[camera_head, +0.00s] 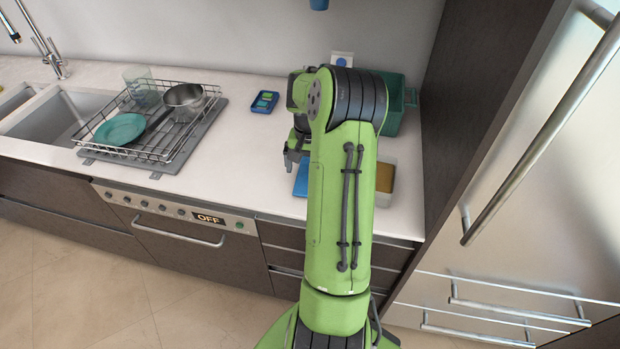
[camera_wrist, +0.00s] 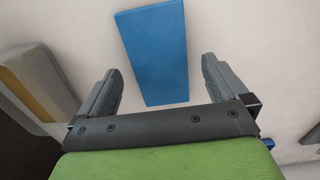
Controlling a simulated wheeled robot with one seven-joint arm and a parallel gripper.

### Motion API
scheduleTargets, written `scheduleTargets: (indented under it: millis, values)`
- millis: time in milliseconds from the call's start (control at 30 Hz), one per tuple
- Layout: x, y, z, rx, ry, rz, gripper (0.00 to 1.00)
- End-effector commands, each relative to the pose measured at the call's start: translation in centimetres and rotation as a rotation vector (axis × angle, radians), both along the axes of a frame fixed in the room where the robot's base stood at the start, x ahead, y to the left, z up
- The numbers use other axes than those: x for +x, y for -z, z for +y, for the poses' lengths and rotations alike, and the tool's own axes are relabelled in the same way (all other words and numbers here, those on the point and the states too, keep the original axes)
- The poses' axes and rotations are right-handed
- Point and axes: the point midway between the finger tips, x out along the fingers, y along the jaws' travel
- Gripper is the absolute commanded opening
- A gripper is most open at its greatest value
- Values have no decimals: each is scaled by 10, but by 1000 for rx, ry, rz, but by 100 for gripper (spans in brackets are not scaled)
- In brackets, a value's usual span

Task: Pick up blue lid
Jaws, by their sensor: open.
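The blue lid (camera_wrist: 156,55) is a flat, rectangular piece lying on the white counter. In the wrist view it is at the top middle, beyond and between the two fingers of my gripper (camera_wrist: 160,85). In the head view a blue edge of the lid (camera_head: 301,178) shows just left of my arm, and my arm hides the rest. My gripper (camera_head: 293,160) is open and empty, over the counter near the lid. I cannot tell the exact height of the fingers above it.
A container with brown contents (camera_head: 385,178) stands right of my arm, also at left in the wrist view (camera_wrist: 35,75). A green bin (camera_head: 394,105) is behind. A dish rack (camera_head: 150,120) with a pot and teal plate stands left, near a small blue tray (camera_head: 265,101).

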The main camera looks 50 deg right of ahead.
Motion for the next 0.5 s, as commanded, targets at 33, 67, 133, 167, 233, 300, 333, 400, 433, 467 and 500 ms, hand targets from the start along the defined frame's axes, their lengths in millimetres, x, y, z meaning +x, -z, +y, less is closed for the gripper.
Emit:
scheduleTargets:
  millis: [33,67,133,167,233,300,333,400,433,467,500]
  values:
    - [-2,14,0,4,2,3,100]
    - [-2,19,0,4,1,3,100]
    - [-1,28,0,4,0,2,100]
    - [-1,30,0,3,0,1,100]
    - [-1,32,0,0,0,0,100]
    - [-1,32,0,-1,0,0,100]
    - [-1,31,0,-1,0,0,100]
    - [-1,31,0,0,0,0,98]
    - [-1,31,0,0,0,1,94]
    - [-1,31,0,0,0,1,89]
    - [-1,31,0,0,0,1,83]
